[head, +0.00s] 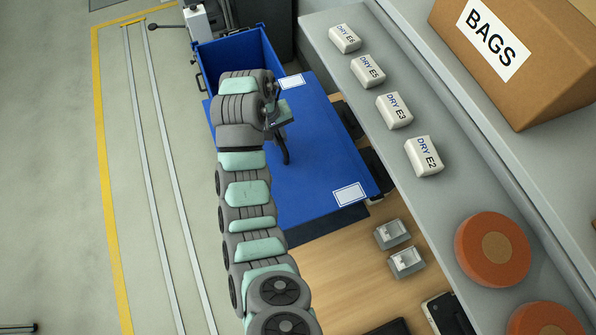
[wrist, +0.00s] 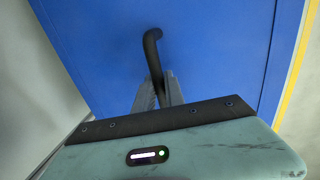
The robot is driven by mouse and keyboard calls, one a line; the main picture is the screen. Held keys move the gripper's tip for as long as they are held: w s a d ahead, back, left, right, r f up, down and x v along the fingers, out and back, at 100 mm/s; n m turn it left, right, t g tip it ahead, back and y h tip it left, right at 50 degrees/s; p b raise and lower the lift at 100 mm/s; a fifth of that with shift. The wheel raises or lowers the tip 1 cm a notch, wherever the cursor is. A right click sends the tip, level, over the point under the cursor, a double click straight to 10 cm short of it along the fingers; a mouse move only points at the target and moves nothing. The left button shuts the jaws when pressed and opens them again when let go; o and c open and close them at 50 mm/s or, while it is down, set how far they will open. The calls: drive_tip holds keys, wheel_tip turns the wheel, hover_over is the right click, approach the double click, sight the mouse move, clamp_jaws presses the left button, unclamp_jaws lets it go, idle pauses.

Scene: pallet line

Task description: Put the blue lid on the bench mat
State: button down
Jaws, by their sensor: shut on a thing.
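The blue lid (head: 318,160) is a large flat panel with a white label near two of its corners and a black curved handle (head: 284,150). My gripper (head: 279,128) is shut on this handle; the wrist view shows the grey fingers (wrist: 158,92) closed around the handle's near end. The lid overlaps the near side of an open blue container (head: 239,55) and reaches over the wooden bench. A dark navy strip, which looks like the bench mat (head: 345,220), shows past the lid's lower edge; the rest is hidden beneath. I cannot tell the lid's height above it.
Two small grey boxes (head: 400,249) sit on the wooden bench (head: 345,275). Floor rails and a yellow line run at left.

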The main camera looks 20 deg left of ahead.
wheel_tip(320, 180, down, 7)
drive_tip(key=b, duration=0.4)
drive_tip(key=shift+s+d, duration=0.1)
drive_tip(key=shift+f+p, duration=1.05)
drive_tip(key=shift+f, duration=5.4)
drive_tip(key=c, duration=1.4)
unclamp_jaws()
